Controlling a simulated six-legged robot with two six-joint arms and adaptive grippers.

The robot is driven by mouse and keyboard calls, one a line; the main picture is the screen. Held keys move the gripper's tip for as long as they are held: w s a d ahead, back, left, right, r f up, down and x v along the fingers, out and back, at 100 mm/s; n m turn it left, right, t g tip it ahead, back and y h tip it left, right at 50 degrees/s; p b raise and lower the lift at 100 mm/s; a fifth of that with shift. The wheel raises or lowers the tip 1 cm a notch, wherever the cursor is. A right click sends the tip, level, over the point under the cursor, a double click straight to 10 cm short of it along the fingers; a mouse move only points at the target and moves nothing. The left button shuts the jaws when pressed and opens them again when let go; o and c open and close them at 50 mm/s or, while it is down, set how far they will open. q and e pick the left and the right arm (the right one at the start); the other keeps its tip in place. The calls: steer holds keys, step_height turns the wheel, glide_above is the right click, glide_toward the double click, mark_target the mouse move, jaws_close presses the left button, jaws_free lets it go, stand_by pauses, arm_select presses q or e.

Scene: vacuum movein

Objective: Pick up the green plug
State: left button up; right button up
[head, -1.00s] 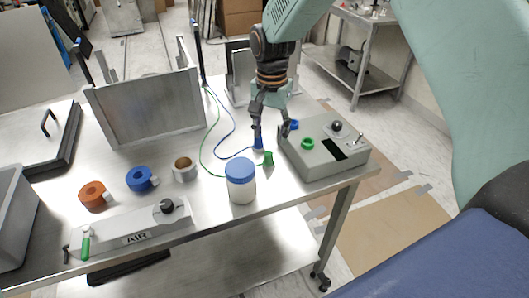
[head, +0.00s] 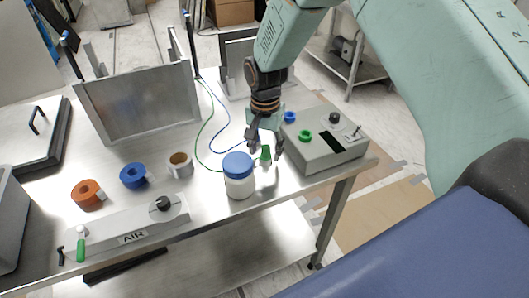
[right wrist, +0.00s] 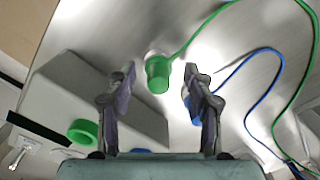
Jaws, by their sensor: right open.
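The green plug (head: 265,153) stands on the metal table, to the right of the blue-lidded jar, with a thin green cable. In the right wrist view the green plug (right wrist: 158,74) lies between the two fingertips, a little beyond them. My right gripper (head: 266,154) is open above and around the plug; in the wrist view its fingers (right wrist: 158,80) are spread with nothing held. The blue plug is mostly hidden behind a finger in the wrist view (right wrist: 194,110). My left gripper is not in view.
A grey box (head: 330,150) with green (head: 305,135) and blue sockets stands right of the gripper. The blue-lidded jar (head: 238,185) is close on the left. Tape rolls (head: 133,176) and the AIR unit (head: 125,230) lie farther left. A blue cable (right wrist: 240,75) runs nearby.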

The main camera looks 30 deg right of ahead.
steer(key=shift+s+d, duration=0.15)
steer(key=shift+r, duration=0.1)
steer(key=shift+c, duration=0.5)
steer(key=c, duration=0.6)
jaws_close()
